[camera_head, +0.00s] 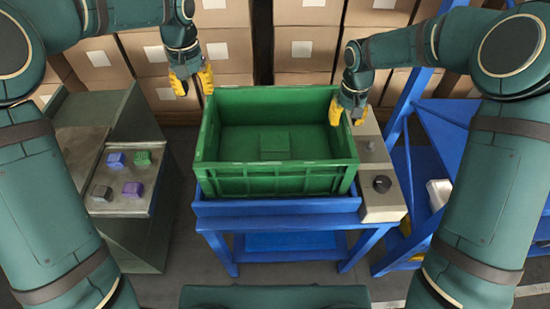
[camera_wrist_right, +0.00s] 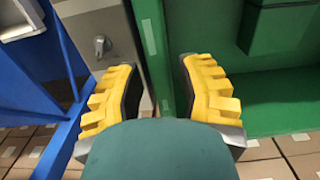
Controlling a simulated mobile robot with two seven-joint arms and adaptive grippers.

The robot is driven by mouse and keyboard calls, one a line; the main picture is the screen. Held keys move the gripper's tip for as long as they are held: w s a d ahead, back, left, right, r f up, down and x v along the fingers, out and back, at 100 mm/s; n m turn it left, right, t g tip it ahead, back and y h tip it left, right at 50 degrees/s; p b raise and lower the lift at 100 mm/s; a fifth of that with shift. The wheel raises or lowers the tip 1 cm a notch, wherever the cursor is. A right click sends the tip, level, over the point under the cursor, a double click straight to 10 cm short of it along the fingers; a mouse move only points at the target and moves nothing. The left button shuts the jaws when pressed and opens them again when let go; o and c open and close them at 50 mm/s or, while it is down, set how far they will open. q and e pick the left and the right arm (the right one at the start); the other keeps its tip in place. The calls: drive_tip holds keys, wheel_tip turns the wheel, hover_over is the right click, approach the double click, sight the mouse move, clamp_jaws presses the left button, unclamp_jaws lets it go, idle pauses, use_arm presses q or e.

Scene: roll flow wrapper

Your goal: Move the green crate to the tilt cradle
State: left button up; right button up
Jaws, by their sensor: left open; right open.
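The green crate (camera_head: 275,180) stands upright on a blue stand (camera_head: 277,206) in the middle of the head view. A small green block shape (camera_head: 274,142) shows inside it; I cannot tell if it is loose. My left gripper (camera_head: 192,80) is open and empty, at the crate's far left corner. My right gripper (camera_head: 347,108) is open at the far right corner. In the right wrist view, the green crate's wall (camera_wrist_right: 152,45) shows between the open fingers of my right gripper (camera_wrist_right: 157,90). I cannot tell whether the blue stand is the tilt cradle.
A grey control box with a black knob (camera_head: 382,184) is beside the stand on the right. A grey cabinet (camera_head: 133,235) with several coloured blocks is at left. A blue frame (camera_head: 440,115) stands at right. Cardboard boxes (camera_head: 303,47) are stacked behind the crate.

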wheel_tip(320, 180, up, 10)
drive_tip(key=shift+r, duration=0.25)
idle(0.5)
